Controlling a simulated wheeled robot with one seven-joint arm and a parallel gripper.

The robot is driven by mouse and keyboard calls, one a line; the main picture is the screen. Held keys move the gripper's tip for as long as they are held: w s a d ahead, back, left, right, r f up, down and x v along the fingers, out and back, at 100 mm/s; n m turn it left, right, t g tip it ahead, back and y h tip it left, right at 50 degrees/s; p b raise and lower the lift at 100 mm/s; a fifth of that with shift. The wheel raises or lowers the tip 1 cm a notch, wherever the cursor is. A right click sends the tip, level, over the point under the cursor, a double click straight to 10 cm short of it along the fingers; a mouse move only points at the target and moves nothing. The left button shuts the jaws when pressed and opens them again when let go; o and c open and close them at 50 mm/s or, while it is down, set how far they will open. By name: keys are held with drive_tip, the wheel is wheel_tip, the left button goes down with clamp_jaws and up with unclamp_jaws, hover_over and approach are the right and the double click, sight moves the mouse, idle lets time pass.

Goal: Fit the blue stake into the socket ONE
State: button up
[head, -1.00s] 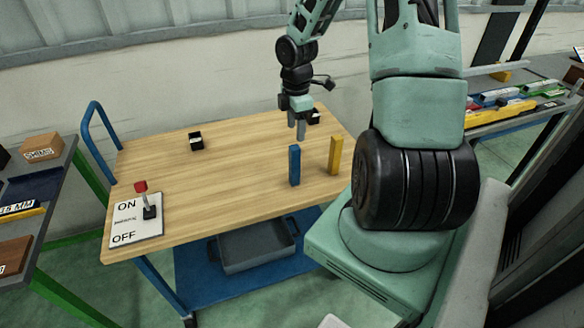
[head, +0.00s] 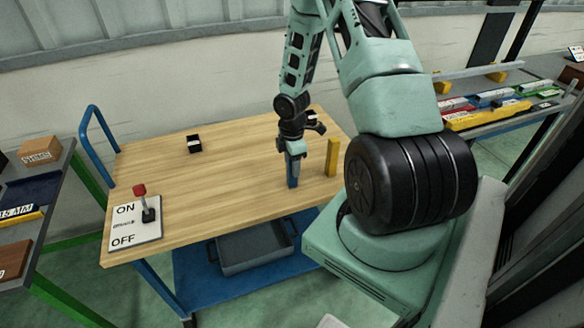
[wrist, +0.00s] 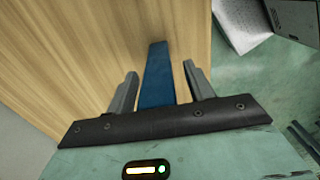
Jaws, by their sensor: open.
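The blue stake (head: 292,172) stands upright on the wooden table top, near its front right part. My gripper (head: 293,153) is over it, and hides the upper part of the stake in the head view. In the wrist view the blue stake (wrist: 158,75) lies between the two open fingers of my gripper (wrist: 160,90), with a gap on each side. A small black block (head: 194,143), perhaps a socket, sits at the back left of the table. Another black block (head: 314,120) at the back right is partly hidden by my wrist. No label ONE can be read.
A yellow stake (head: 332,157) stands upright just right of my gripper. An ON/OFF plate with a red-knobbed lever (head: 148,213) is at the table's front left. The middle of the wooden table (head: 235,170) is clear. Shelves stand on both sides.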

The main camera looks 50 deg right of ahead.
drive_tip(key=c, duration=1.1)
drive_tip(key=shift+c, duration=0.2)
